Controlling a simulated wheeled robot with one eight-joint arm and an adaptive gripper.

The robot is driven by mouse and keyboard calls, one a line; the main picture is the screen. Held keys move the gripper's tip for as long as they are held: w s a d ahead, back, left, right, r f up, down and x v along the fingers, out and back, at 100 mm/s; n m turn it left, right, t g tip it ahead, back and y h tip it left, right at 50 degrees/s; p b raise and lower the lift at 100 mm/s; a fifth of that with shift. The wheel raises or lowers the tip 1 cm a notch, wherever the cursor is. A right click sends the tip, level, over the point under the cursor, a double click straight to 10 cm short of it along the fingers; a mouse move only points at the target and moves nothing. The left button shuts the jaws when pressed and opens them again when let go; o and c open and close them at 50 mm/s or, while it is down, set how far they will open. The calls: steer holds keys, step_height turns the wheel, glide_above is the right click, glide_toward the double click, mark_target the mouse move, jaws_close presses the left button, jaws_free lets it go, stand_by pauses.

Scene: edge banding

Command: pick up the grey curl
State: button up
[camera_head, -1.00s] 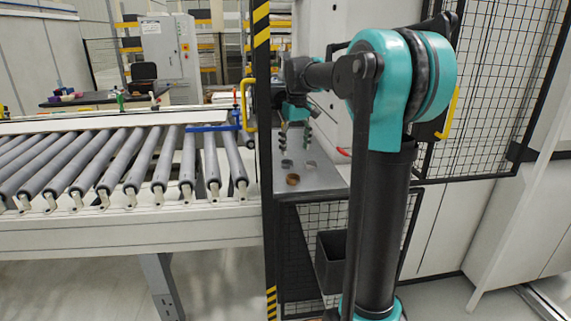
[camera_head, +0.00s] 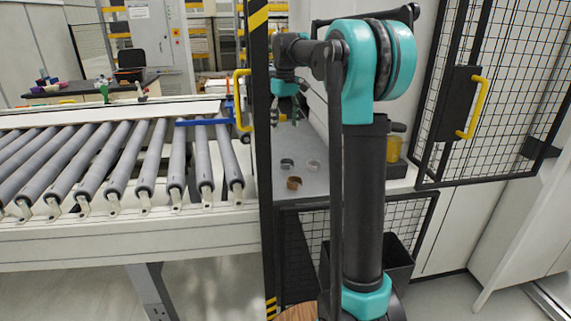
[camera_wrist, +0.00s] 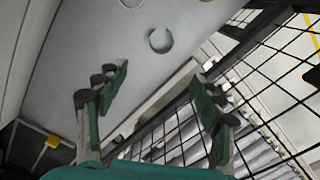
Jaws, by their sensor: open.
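The grey curl (camera_head: 287,164) lies on the grey worktop (camera_head: 310,187), left of a pale curl (camera_head: 313,165) and behind a brown curl (camera_head: 294,183). In the wrist view, the grey curl (camera_wrist: 160,40) is an open C-shaped ring in the upper middle. There the pale curl (camera_wrist: 131,2) and brown curl (camera_wrist: 207,1) are cut by the top edge. My gripper (camera_head: 286,117) is open and empty, above the worktop and beyond the curls. In the wrist view my gripper's fingers (camera_wrist: 158,80) are wide apart, with the grey curl outside them, beyond the tips.
A roller conveyor (camera_head: 110,165) stands left of the worktop, with a striped black-and-yellow post (camera_head: 259,60) between. A mesh fence (camera_head: 490,110) is at the right. A dark bin (camera_head: 402,262) sits below the worktop. A yellow container (camera_head: 393,149) stands behind my arm.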

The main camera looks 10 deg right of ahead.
step_height(320, 180, down, 8)
steer(key=shift+f, duration=0.15)
steer(key=shift+s+d+f, duration=0.1)
steer(key=shift+s+f, duration=0.1)
steer(key=shift+f, duration=1.2)
steer(key=shift+s+d+f, duration=0.1)
steer(key=shift+s+f, duration=0.05)
steer(key=shift+f, duration=1.2)
steer(key=c, duration=0.8)
